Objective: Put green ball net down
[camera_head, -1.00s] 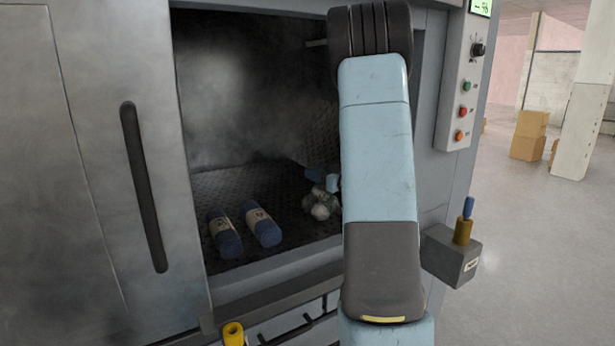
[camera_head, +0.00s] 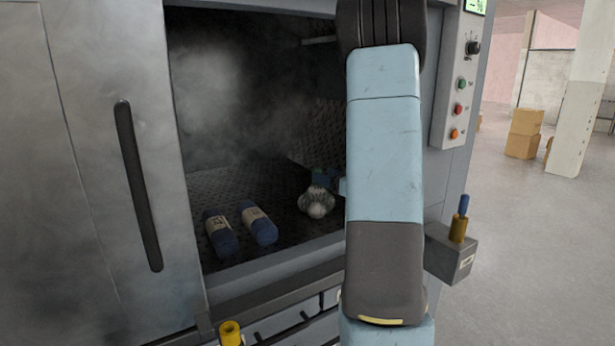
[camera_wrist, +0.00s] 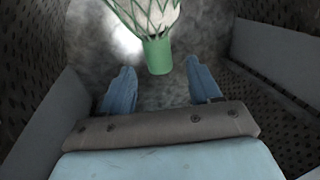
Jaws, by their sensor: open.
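The ball net (camera_head: 317,203) shows pale and round on the chamber floor in the head view, at the right part of the floor beside my arm. In the wrist view the green ball net (camera_wrist: 157,48) has green mesh around white contents and a green neck that points toward my gripper. My gripper (camera_wrist: 159,78) is open, with its two blue fingers apart on either side below the neck. The neck's end lies near the fingertip line, between them but not clamped. In the head view my arm hides part of the gripper.
Two blue bottles with pale labels, one left (camera_head: 221,232) and one right (camera_head: 259,223), lie on the perforated chamber floor left of the net. The chamber walls stand close on both sides in the wrist view. A grey box (camera_head: 452,252) sticks out at the right of the opening.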

